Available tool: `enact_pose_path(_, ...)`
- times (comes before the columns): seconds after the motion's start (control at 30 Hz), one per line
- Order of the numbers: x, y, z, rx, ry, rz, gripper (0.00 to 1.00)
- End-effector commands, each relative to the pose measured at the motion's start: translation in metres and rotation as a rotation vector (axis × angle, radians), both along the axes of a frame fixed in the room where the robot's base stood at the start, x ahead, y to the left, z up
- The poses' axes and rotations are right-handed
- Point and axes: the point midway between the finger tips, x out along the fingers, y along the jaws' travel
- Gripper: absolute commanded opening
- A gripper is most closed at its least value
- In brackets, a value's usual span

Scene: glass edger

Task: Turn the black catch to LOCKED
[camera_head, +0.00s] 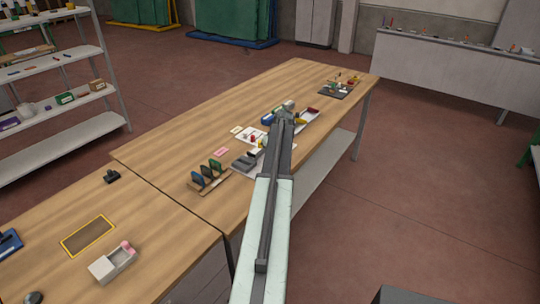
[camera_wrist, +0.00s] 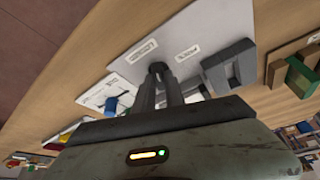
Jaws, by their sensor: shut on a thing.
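A pale grey panel (camera_wrist: 185,32) with two small white labels lies on the wooden bench in the wrist view. The lettering is too small and tilted to read. My gripper (camera_wrist: 158,72) reaches down to the panel near these labels, its fingers close together on a small dark piece that I take for the black catch (camera_wrist: 157,67). The fingers hide most of it, so which label it points to cannot be told. In the head view part of the panel (camera_head: 262,170) shows beside my arm, which hides the catch and my gripper.
A grey block (camera_wrist: 230,66) stands on the panel right of my fingers. A wooden rack with a green piece (camera_wrist: 300,77) is farther right. A white board with a blue knob (camera_wrist: 111,105) is at left. The bench's near end holds a white box (camera_head: 113,263).

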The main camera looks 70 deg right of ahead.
Motion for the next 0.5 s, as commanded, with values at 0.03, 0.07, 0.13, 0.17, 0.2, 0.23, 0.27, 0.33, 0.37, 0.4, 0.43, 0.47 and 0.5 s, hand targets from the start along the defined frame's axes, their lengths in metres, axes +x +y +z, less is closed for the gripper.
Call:
enact_pose_path(0.03,-0.0019,-0.0013,-0.0004,0.003,0.002,0.038,0.00)
enact_pose_path(0.07,-0.0019,-0.0013,-0.0005,0.003,0.003,0.064,0.00)
enact_pose_path(0.13,-0.0020,-0.0016,-0.0005,0.003,0.004,0.121,0.00)
enact_pose_path(0.17,-0.0021,-0.0017,-0.0005,0.003,0.003,0.145,0.00)
enact_pose_path(0.2,-0.0024,-0.0017,-0.0006,0.004,0.003,0.175,0.00)
enact_pose_path(0.23,-0.0026,-0.0018,-0.0006,0.004,0.004,0.196,0.00)
enact_pose_path(0.27,-0.0028,-0.0019,-0.0006,0.003,0.004,0.216,0.00)
enact_pose_path(0.33,-0.0030,-0.0020,-0.0006,0.003,0.004,0.259,0.00)
enact_pose_path(0.37,-0.0031,-0.0020,-0.0006,0.003,0.004,0.275,0.00)
enact_pose_path(0.4,-0.0033,-0.0020,-0.0006,0.004,0.004,0.295,0.00)
enact_pose_path(0.43,-0.0035,-0.0021,-0.0006,0.003,0.005,0.309,0.00)
enact_pose_path(0.47,-0.0035,-0.0022,-0.0007,0.003,0.005,0.321,0.00)
enact_pose_path(0.5,-0.0037,-0.0022,-0.0007,0.003,0.005,0.338,0.00)
